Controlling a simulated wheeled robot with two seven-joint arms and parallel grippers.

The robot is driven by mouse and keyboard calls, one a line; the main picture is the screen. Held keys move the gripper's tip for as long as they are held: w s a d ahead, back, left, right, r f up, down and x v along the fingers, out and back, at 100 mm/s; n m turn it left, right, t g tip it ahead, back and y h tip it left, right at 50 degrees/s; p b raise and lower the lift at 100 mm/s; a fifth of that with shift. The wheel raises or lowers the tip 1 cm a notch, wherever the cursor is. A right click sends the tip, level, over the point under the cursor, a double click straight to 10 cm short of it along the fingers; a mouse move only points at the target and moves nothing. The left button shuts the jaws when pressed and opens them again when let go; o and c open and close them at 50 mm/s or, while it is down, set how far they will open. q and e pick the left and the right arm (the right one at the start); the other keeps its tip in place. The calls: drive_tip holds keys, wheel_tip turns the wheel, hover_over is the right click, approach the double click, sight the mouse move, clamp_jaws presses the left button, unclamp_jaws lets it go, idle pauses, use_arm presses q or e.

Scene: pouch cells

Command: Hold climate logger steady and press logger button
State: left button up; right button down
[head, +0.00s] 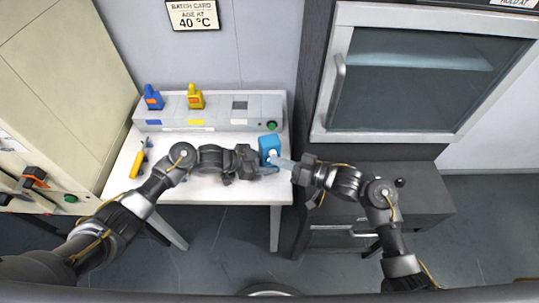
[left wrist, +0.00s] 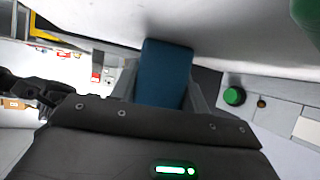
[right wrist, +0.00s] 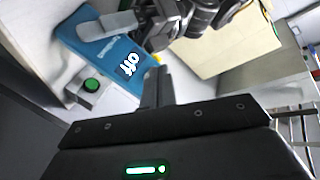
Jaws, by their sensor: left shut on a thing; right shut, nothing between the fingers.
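The climate logger (head: 268,147) is a blue box above the right end of the white bench. My left gripper (head: 264,166) is shut on it; in the left wrist view the logger (left wrist: 164,72) sits between the two fingers. In the right wrist view its face (right wrist: 105,50) is tilted and reads "off", and a pale grey finger lies across one end. My right gripper (head: 284,162) is shut and empty, its tips close to the logger's lower right side. I cannot tell whether they touch it. The logger's button is not clearly visible.
A yellow-handled tool (head: 137,163) lies at left. A dark cabinet (head: 425,205) stands at right.

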drive_tip(key=shift+s+d, duration=0.2)
drive_tip(key=shift+s, duration=0.4)
drive_tip(key=s, duration=0.2)
drive_tip(key=s+d, duration=0.1)
drive_tip(key=s, duration=0.2)
drive_tip(key=shift+s+d, duration=0.35)
drive_tip(key=shift+d, duration=0.05)
use_arm(q)
drive_tip(key=o, duration=0.8)
drive_tip(key=shift+o, duration=0.2)
